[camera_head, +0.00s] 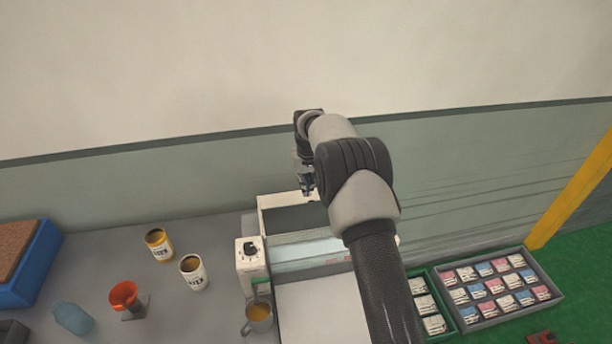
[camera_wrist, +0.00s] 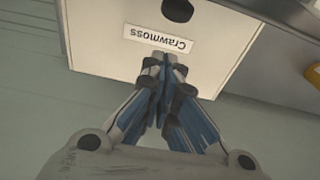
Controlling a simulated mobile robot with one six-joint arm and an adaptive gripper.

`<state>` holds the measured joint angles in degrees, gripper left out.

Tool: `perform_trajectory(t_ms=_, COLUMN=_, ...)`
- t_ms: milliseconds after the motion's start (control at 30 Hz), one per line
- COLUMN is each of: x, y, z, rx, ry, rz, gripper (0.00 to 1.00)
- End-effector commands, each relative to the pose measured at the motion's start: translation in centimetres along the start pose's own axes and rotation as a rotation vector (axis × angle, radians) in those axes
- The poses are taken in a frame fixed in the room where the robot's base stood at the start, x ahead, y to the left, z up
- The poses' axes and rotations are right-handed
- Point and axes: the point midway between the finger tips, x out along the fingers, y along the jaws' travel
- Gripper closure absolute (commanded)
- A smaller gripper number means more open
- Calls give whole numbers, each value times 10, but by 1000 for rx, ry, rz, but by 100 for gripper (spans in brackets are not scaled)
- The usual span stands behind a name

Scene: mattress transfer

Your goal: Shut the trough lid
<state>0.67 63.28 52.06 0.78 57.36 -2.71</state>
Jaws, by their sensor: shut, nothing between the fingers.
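The trough (camera_head: 305,252) is a pale, glassy-looking box behind a white surface, partly hidden by my arm. A white-edged panel (camera_head: 280,200), which looks like its raised lid, stands at its back. My gripper (camera_head: 308,191) is shut and empty, pointing down close to that panel's upper edge. In the wrist view, my gripper (camera_wrist: 166,68) has its fingertips together just below a label reading "Crawmoss" (camera_wrist: 158,38) on a white panel (camera_wrist: 95,35) with a dark round spot. I cannot tell whether the fingertips touch the panel.
A white dial unit (camera_head: 252,262) and a mug (camera_head: 259,314) stand left of the trough. A tray of packets (camera_head: 552,312) lies right. A wall is behind.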

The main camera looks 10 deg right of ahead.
Motion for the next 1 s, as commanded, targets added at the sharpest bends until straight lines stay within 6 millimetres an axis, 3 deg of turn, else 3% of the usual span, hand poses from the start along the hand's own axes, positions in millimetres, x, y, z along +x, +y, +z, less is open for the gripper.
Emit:
perform_trajectory(t_ms=400, x=-14, y=0, z=27, rx=0, ry=6, rz=0, gripper=100)
perform_trajectory(t_ms=1000, x=-15, y=0, z=28, rx=0, ry=34, rz=1, gripper=100)
